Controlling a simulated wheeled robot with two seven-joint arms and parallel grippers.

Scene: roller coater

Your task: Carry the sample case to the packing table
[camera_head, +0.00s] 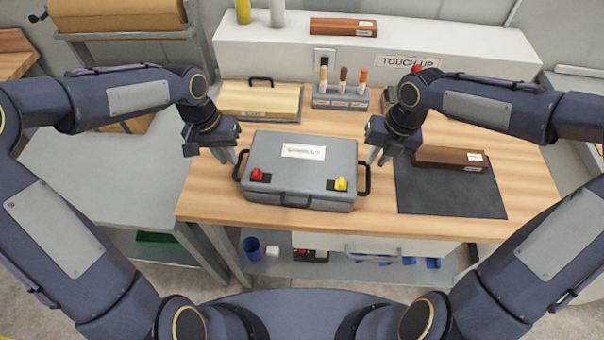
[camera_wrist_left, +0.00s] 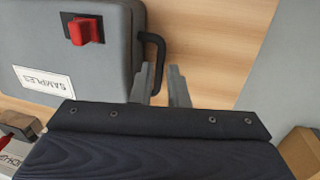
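The grey sample case (camera_head: 300,180) lies flat on the wooden workbench, its lid down. It has a "SAMPLES" label, a red latch (camera_head: 257,175), a yellow latch (camera_head: 341,184) and black handles at both ends and in front. My left gripper (camera_head: 229,157) is open above its left handle (camera_head: 240,165). In the left wrist view the open left gripper (camera_wrist_left: 161,68) has its tips close to that handle (camera_wrist_left: 154,48); I cannot tell if they touch it. My right gripper (camera_head: 378,157) is open, above and beside the right handle (camera_head: 366,178). I cannot tell which surface is the packing table.
A bare grey table (camera_head: 130,190) stands at the left. On the workbench (camera_head: 420,228) are a wooden-topped block (camera_head: 262,100), a rack with several sticks (camera_head: 340,97), and a dark mat (camera_head: 450,198) bearing a brown bar (camera_head: 449,158). A white ledge (camera_head: 270,50) closes off the back.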

